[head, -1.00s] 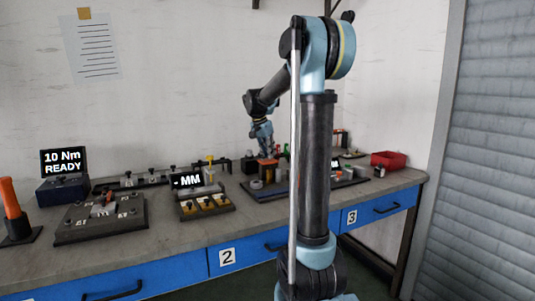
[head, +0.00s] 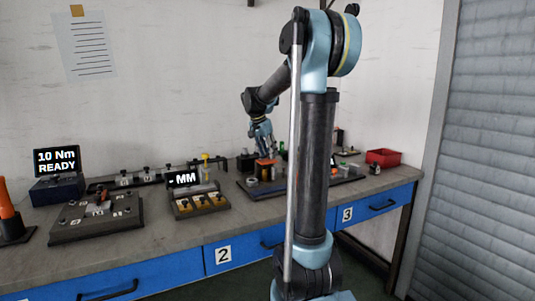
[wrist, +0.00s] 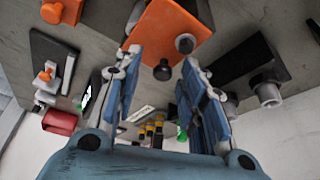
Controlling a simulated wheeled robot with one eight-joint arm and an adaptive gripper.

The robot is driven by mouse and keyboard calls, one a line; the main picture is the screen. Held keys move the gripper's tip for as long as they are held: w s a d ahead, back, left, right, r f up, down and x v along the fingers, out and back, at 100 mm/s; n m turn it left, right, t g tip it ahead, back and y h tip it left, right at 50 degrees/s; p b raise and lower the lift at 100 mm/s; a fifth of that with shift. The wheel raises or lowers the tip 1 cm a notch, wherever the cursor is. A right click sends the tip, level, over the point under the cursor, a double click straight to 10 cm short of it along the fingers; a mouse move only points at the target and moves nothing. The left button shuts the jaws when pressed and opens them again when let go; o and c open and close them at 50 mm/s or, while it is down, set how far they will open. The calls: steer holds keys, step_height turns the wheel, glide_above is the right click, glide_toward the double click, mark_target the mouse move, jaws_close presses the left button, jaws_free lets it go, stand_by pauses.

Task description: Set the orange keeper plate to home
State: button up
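The orange keeper plate (wrist: 168,32) fills the top middle of the wrist view, with a black knob (wrist: 162,70) and a round grey-black fitting (wrist: 185,43) at its near edge. In the head view the orange plate (head: 264,162) is a small patch on the bench fixture, just below my gripper (head: 263,146). In the wrist view the two blue fingers of my gripper (wrist: 160,60) are spread, with the knob showing in the gap between them. I see no finger closed on the plate or knob. Whether the fingertips touch the plate cannot be told.
A dark block with a grey cylinder (wrist: 268,93) lies right of the fingers, and another orange part (wrist: 62,10) lies upper left. On the bench stand the MM display (head: 183,179), a dark fixture board (head: 97,216) and a red bin (head: 383,157). Bare bench lies in front.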

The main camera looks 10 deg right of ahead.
mark_target(261, 162)
steer(key=v, duration=1.2)
steer(key=shift+d, duration=0.15)
